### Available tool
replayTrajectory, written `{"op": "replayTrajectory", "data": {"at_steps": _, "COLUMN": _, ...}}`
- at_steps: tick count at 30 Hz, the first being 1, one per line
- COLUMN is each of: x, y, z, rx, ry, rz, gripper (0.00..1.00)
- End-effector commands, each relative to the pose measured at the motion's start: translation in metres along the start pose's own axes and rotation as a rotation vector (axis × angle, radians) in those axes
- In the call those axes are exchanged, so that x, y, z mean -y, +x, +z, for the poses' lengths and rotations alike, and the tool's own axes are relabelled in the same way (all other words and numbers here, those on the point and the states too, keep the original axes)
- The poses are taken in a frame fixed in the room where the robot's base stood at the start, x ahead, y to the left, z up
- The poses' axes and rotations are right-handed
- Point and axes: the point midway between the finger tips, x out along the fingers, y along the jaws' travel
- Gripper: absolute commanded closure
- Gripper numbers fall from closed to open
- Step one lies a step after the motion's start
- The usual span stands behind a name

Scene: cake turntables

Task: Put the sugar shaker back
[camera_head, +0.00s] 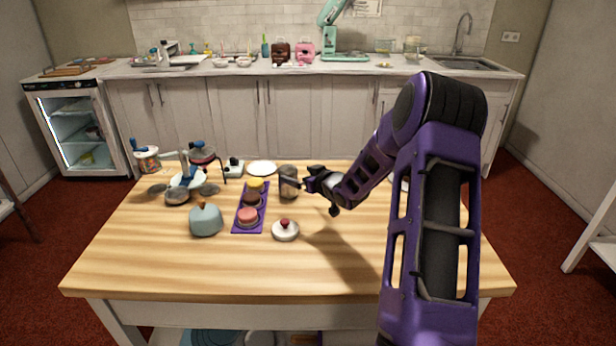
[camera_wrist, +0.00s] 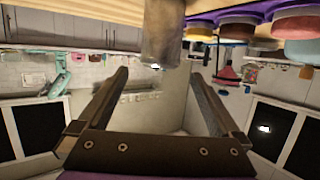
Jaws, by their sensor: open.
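The sugar shaker appears to be the grey metallic cylinder (camera_head: 289,188), upright on the wooden table just behind the middle. It also shows at the top of the upside-down wrist view, as a dull metal cylinder (camera_wrist: 163,30) in line with the gap between my fingers. My gripper (camera_head: 308,184) is close on the shaker's right side in the head view, pointing left at it. In the wrist view my gripper (camera_wrist: 160,76) has its two fingers wide apart with nothing clamped. I cannot tell whether the fingertips reach around the shaker.
Left of the shaker is a purple tray (camera_head: 236,229) with several round cakes. A white plate (camera_head: 262,168) lies behind it. Turntable-like metal pieces (camera_head: 180,194) crowd the left; the table's front is clear.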

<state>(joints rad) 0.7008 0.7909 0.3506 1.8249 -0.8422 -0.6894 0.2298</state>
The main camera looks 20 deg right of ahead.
Motion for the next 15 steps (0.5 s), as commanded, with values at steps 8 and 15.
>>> {"op": "replayTrajectory", "data": {"at_steps": 8, "x": 0.000, "y": -0.043, "z": -0.001, "rx": 0.000, "ry": 0.000, "rz": 0.001, "gripper": 0.00}}
{"op": "replayTrajectory", "data": {"at_steps": 15, "x": 0.000, "y": -0.050, "z": 0.000, "rx": -0.001, "ry": 0.000, "rz": -0.001, "gripper": 0.00}}
